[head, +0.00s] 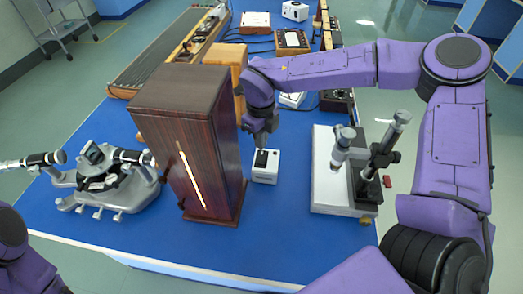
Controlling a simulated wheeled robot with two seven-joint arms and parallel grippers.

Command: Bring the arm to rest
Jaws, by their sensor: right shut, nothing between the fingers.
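My right arm reaches across the bench from the right. Its gripper (261,157) points down, shut and empty, just above or against a small white box (266,178). I cannot tell whether the fingertips touch the box. My left arm (14,245) shows only in part at the lower left corner; its gripper is out of view.
A tall dark wooden cabinet (190,135) with a bright slit stands close left of my right gripper. A grey spectrometer (105,185) is at left. A microscope-like instrument (345,175) is at right. Boxes crowd the back; the blue bench (285,232) is clear in front.

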